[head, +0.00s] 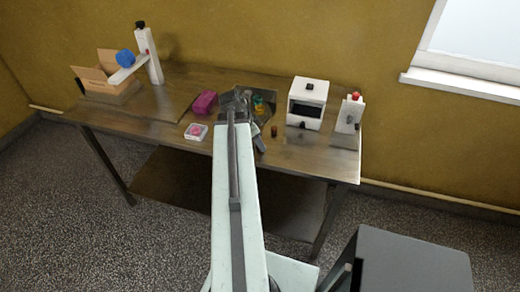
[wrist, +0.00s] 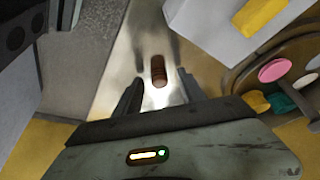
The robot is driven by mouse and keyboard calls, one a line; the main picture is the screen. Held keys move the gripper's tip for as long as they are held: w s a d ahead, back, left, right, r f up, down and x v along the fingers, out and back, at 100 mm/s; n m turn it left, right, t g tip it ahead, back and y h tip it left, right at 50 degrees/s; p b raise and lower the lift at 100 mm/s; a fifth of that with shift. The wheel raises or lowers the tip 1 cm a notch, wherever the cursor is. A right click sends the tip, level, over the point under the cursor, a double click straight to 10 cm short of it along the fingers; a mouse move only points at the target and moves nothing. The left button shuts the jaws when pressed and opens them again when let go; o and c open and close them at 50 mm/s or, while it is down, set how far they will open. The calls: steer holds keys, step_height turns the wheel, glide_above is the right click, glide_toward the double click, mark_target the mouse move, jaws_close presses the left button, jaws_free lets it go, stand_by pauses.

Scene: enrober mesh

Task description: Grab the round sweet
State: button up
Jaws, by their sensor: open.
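In the wrist view, my gripper (wrist: 159,88) is open, with a dark finger on each side. A small brown, ridged, rounded piece (wrist: 158,71) shows in the gap between the fingers, touching neither as far as I can see. It lies on a bright, shiny strip. I cannot tell for sure that it is the round sweet. A flat pink round piece (wrist: 274,70) is to the right, outside the fingers, on a brown round-edged surface. In the head view, my gripper (head: 244,97) is over the table's middle, partly hidden by my arm.
A yellow block (wrist: 260,15) shows at upper right.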

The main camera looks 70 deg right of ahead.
steer(key=shift+r, duration=0.1)
jaws_close()
